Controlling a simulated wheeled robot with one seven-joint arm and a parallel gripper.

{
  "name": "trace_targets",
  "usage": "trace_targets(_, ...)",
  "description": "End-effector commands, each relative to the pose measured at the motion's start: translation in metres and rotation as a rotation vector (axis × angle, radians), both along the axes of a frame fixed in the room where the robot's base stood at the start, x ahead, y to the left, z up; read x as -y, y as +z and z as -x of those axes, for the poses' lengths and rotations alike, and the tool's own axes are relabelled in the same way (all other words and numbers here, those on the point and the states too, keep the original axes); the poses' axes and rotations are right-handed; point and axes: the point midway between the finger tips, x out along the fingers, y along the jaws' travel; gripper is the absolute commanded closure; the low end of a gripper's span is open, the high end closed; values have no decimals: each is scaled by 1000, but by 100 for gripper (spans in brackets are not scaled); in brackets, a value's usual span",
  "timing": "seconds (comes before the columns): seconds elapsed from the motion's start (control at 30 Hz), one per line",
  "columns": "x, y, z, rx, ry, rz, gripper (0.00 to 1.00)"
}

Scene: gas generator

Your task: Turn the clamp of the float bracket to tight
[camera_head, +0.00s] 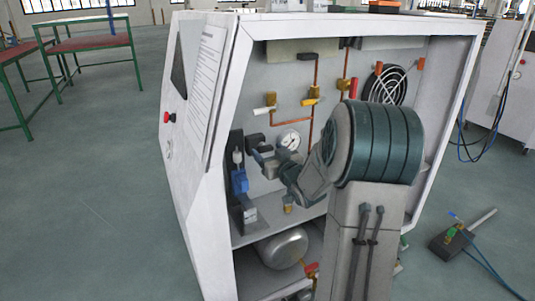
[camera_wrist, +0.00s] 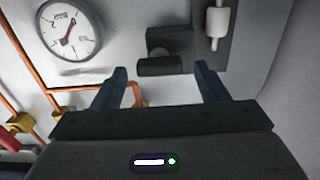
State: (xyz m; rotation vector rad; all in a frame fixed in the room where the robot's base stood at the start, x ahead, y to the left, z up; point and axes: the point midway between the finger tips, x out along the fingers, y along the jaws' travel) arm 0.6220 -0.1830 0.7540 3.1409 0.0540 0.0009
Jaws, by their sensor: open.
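The float bracket is a dark upright plate (camera_head: 237,143) on the left inside the cabinet, with a white float-like cylinder (camera_head: 238,157) on it. In the wrist view the plate (camera_wrist: 238,35) and white cylinder (camera_wrist: 217,24) are at the upper right. A dark block with a rounded bar (camera_wrist: 160,66), which looks like the clamp, sits left of the plate. My gripper (camera_wrist: 160,70) is open, with one finger on each side of this bar in the picture. I see no contact.
A pressure gauge (camera_head: 290,139) and copper pipes (camera_head: 316,75) with valves are on the back wall. A blue part (camera_head: 240,181) is below the white cylinder. A silver tank (camera_head: 284,249) lies under the shelf. The cabinet's left wall (camera_head: 205,200) is close to my gripper.

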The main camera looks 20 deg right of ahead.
Motion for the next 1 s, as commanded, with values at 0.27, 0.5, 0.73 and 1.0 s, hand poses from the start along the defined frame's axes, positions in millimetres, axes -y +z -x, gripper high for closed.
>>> trace_targets(0.27,0,0,-14,0,-1,0,33)
trace_targets(0.5,0,0,-14,0,-1,0,44)
trace_targets(0.73,0,0,-14,-1,-1,-1,77)
trace_targets(1.0,0,1,-14,-2,0,-43,77)
